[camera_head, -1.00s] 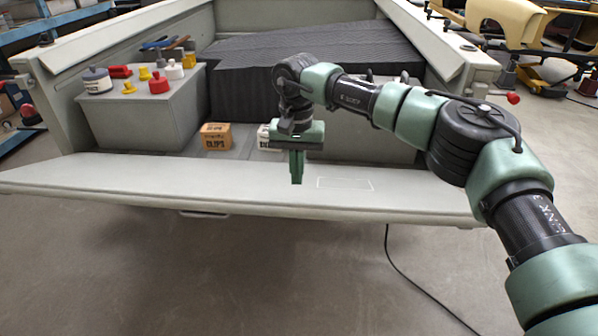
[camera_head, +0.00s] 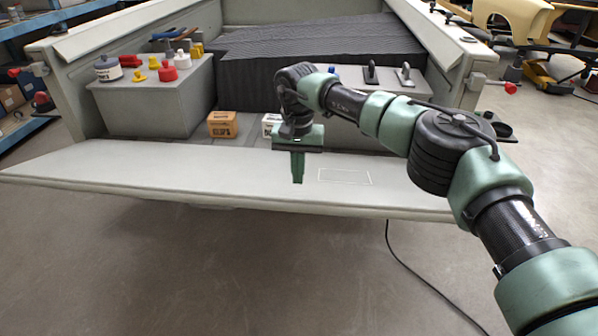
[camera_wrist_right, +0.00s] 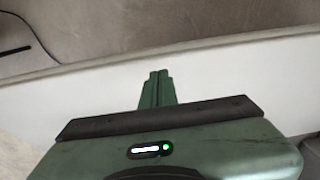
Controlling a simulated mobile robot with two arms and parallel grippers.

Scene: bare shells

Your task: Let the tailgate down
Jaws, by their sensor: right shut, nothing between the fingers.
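The tailgate (camera_head: 120,178) is a long pale panel folded out from the back of the truck bed, lying flat or nearly so. A thin white rectangle is outlined on it. My right gripper (camera_head: 298,180) points down over the middle of the tailgate, left of that outline. Its fingers are shut and empty. In the right wrist view the shut fingers (camera_wrist_right: 157,78) stand in front of the pale tailgate (camera_wrist_right: 230,78), below its outer edge. I cannot tell whether the fingertips touch the panel. My left gripper is not in view.
A small cardboard box (camera_head: 222,125) sits near the hinge side, with a dark ribbed cover (camera_head: 300,50) behind. A black cable (camera_head: 400,270) lies on the floor, which is otherwise clear in front.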

